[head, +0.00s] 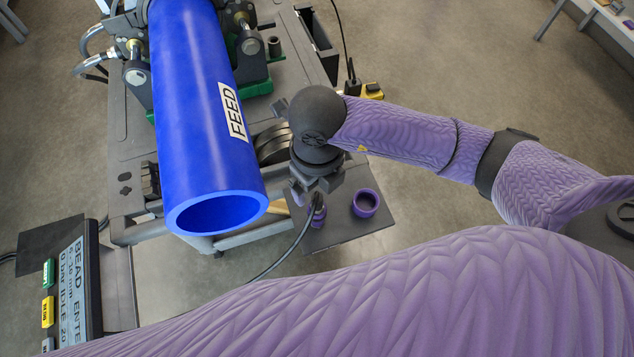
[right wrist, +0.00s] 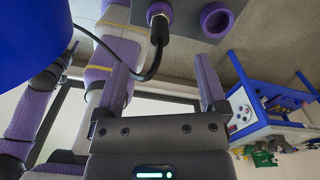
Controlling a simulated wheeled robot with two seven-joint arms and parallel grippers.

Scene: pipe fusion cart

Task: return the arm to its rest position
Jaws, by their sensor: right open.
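My right arm comes in from the right in the head view. Its gripper (head: 318,190) points down over a small dark shelf (head: 345,236). In the right wrist view the two fingers of the right gripper (right wrist: 162,85) stand wide apart with nothing between them. A purple-and-black cable connector (head: 318,212) stands on the shelf just below the gripper; it also shows beyond the fingers in the right wrist view (right wrist: 158,26). My left gripper is in neither view.
A big blue pipe marked FEED (head: 205,130) lies on the cart just left of my right gripper. A purple ring-shaped cup (head: 366,203) sits on the shelf. A black cable (head: 283,256) loops from the connector. A display panel (head: 72,285) stands at lower left.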

